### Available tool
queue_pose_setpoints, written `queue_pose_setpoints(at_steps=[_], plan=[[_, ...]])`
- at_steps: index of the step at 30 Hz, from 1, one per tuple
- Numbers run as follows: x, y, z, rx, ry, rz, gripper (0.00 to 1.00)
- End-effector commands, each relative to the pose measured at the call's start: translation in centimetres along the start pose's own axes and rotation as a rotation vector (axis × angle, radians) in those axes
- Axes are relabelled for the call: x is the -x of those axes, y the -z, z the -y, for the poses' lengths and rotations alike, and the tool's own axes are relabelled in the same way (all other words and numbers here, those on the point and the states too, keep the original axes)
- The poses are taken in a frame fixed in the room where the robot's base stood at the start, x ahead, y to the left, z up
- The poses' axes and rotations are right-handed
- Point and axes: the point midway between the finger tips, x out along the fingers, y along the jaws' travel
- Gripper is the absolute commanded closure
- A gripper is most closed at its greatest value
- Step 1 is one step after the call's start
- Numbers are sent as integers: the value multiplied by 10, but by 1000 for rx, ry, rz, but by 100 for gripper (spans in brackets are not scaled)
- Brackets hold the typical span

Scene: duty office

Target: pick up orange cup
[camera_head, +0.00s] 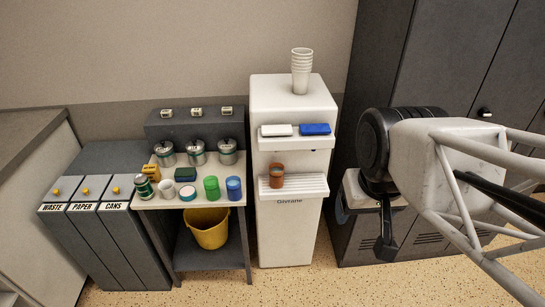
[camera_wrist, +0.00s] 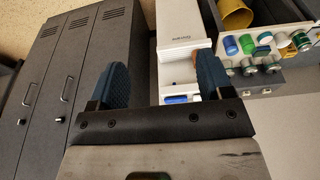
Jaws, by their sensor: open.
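The orange cup (camera_head: 277,175) stands upright on the drip shelf of the white water dispenser (camera_head: 285,222), above its name label. In the wrist view only a sliver of the orange cup (camera_wrist: 194,54) shows, mostly hidden behind my right-hand finger. My gripper (camera_wrist: 161,82) is open, with two blue pads set wide apart and nothing held between them. In the head view my arm is at the right, in front of the dark cabinets and to the right of the cup, clearly apart from it.
Left is a table (camera_head: 208,201) with cans, mugs and canisters, and a yellow bucket (camera_head: 209,229) below. Dark lockers (camera_wrist: 67,75) stand beside the dispenser.

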Motion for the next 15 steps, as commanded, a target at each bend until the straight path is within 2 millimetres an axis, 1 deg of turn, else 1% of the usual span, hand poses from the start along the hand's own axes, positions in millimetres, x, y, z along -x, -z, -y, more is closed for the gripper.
queue_pose_setpoints(at_steps=[1,3,11,15], plan=[[0,0,0,0,0,0,19],[0,0,0,0,0,0,10],[0,0,0,0,0,-1,10],[-4,6,2,2,3,-9,10]])
